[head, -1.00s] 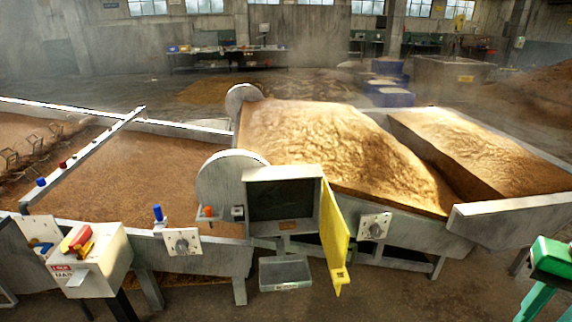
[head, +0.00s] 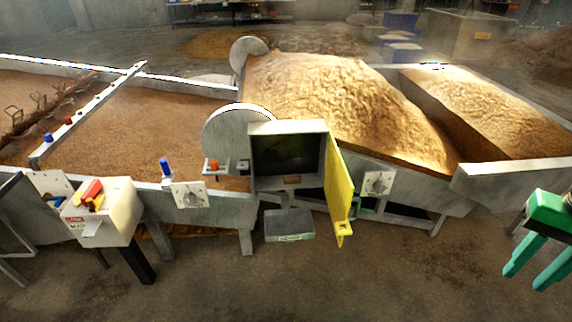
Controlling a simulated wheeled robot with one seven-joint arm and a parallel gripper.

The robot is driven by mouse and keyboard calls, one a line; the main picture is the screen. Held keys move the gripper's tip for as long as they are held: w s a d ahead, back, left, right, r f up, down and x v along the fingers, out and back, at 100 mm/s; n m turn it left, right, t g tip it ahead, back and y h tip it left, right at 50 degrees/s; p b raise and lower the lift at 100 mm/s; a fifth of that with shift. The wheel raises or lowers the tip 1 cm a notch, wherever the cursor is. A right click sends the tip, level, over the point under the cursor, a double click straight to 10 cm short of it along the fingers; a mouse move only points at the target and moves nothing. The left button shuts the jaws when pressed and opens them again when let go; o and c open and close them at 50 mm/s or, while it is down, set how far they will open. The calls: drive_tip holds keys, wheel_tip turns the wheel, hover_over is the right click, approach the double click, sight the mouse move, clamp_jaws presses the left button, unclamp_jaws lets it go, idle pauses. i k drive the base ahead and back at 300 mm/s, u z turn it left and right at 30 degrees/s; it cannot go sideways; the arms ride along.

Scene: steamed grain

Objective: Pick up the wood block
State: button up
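I cannot pick out the wood block for certain. A small brown patch (head: 291,180) shows at the lower front edge of the open grey cabinet (head: 262,129); it is too small to tell whether it is a block or a label. The cabinet's yellow door (head: 339,187) stands open on its right side, and its inside is dark.
A grey tray (head: 290,226) sits below the cabinet. A pale box (head: 118,222) with red and yellow pieces stands at left. Grain beds (head: 340,105) lie behind. The front floor (head: 330,285) is clear.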

sight(291, 180)
drive_tip(key=u, duration=1.85)
drive_tip(key=k, duration=0.25)
drive_tip(key=z, duration=2.1)
drive_tip(key=i, duration=0.8)
